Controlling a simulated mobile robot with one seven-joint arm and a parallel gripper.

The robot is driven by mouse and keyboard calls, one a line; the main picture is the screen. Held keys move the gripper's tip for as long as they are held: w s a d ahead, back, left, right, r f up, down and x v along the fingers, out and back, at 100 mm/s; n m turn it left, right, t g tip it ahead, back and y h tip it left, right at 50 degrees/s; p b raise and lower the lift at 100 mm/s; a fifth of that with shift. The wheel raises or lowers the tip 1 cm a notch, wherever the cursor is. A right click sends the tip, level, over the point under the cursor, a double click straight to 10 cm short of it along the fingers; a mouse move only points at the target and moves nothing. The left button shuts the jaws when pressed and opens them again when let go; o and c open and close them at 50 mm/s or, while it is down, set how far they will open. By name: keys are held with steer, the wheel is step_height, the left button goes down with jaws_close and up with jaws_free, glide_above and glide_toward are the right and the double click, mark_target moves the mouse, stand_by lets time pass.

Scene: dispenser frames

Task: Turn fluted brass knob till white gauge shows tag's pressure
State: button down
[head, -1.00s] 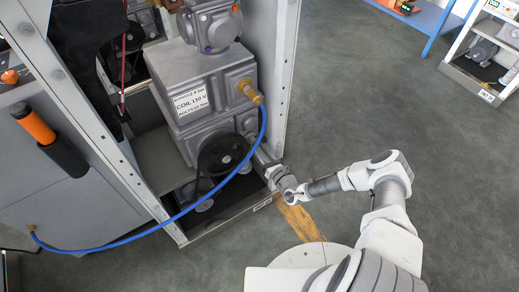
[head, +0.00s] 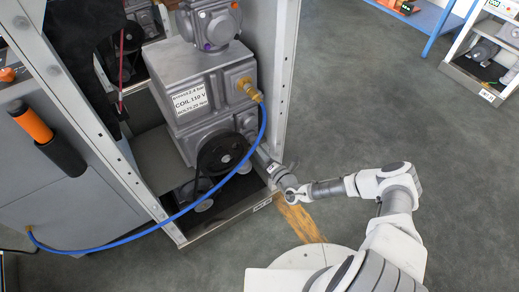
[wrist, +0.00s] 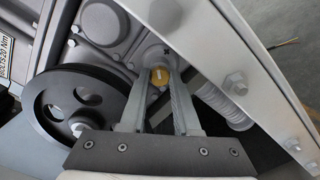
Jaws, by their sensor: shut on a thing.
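The brass knob (wrist: 160,76) shows as a small yellow disc with a pale mark, between my fingertips in the wrist view. My gripper (wrist: 159,85) is shut on it, one finger on each side. In the head view my gripper (head: 264,158) reaches into the frame low at the grey machine's right side, and the knob is hidden there. The white tag (head: 189,102) on the machine's front has a top line that seems to read 2.4 bar, above "COIL 110 V". Its edge shows in the wrist view (wrist: 5,48). I cannot make out a white gauge in either view.
A black pulley wheel (wrist: 80,105) sits left of my fingers. A metal frame post (wrist: 270,85) with bolts runs close on the right. A blue hose (head: 262,130) hangs from a brass fitting (head: 249,90). Open floor (head: 370,90) lies to the right.

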steer(key=shift+f+m+b, duration=0.1)
steer(key=shift+m+b, duration=0.6)
steer(key=shift+m, duration=3.1)
steer(key=c, duration=0.6)
jaws_free()
steer(key=shift+c, duration=0.2)
steer(key=p+v, duration=0.4)
steer(key=v, duration=1.3)
steer(key=shift+s+d, duration=0.2)
